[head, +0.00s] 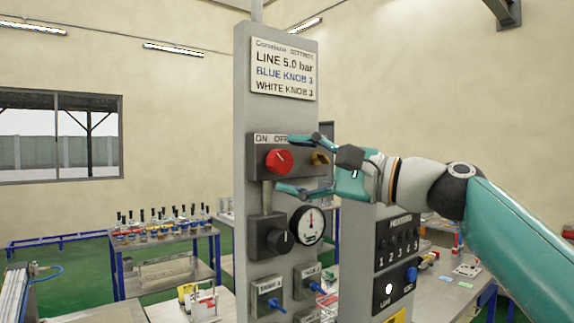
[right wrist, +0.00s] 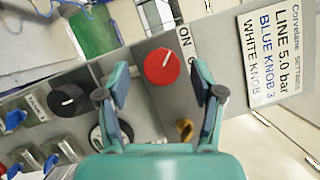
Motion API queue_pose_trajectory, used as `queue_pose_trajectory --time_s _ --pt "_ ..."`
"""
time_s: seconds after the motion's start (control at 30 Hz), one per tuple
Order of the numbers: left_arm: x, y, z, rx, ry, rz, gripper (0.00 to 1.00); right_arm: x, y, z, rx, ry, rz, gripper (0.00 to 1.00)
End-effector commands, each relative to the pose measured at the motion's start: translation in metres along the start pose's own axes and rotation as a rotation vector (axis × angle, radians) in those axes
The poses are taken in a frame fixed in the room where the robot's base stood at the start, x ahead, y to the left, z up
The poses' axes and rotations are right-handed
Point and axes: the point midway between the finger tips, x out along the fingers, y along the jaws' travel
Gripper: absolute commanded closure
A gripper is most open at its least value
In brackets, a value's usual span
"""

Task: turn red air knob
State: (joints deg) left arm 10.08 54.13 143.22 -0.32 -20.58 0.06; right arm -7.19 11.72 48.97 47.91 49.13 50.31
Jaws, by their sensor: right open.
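The red air knob (head: 278,160) is round and sits on a dark box under an ON OFF label (head: 270,139) on the grey column. The right wrist view shows the red knob (right wrist: 161,66) ahead of my right gripper, with a pale line on its face. My right gripper (head: 286,164) is open, one finger above and one below the knob in the head view. In the right wrist view its fingers (right wrist: 162,84) stand to the knob's left and right with gaps, not visibly touching it. My left gripper is not in view.
A brass fitting (head: 320,158) is close to the knob, beside the gripper. Below are a pressure gauge (head: 308,225), a black knob (head: 280,241) and blue-handled valves (head: 270,300). A settings sign (head: 284,70) is above. A heater panel (head: 398,246) stands right, under my arm.

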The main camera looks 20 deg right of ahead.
Motion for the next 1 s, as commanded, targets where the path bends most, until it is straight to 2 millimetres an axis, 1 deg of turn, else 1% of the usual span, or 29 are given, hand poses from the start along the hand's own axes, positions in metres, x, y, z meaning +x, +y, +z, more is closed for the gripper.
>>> queue_pose_trajectory --time_s 0.03,0.1,0.3,0.4,0.5,0.67,1.0 --pt "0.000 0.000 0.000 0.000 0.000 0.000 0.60 -0.011 -0.001 0.000 -0.001 0.004 -0.001 0.33" --pt "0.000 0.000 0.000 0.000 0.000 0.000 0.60 -0.025 -0.001 -0.001 -0.001 0.006 -0.002 0.33" --pt "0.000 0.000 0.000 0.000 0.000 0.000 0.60 -0.066 0.000 -0.001 -0.001 0.005 -0.001 0.33" --pt "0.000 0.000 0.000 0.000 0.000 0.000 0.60 -0.081 0.001 -0.002 -0.001 0.005 0.000 0.33" --pt "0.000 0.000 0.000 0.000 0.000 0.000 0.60 -0.091 0.001 -0.002 0.000 0.003 0.001 0.33" --pt "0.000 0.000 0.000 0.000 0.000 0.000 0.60 -0.098 0.002 -0.001 -0.001 0.001 0.001 0.33" --pt "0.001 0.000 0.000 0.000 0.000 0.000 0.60 -0.098 0.002 -0.001 -0.001 0.001 0.001 0.33"
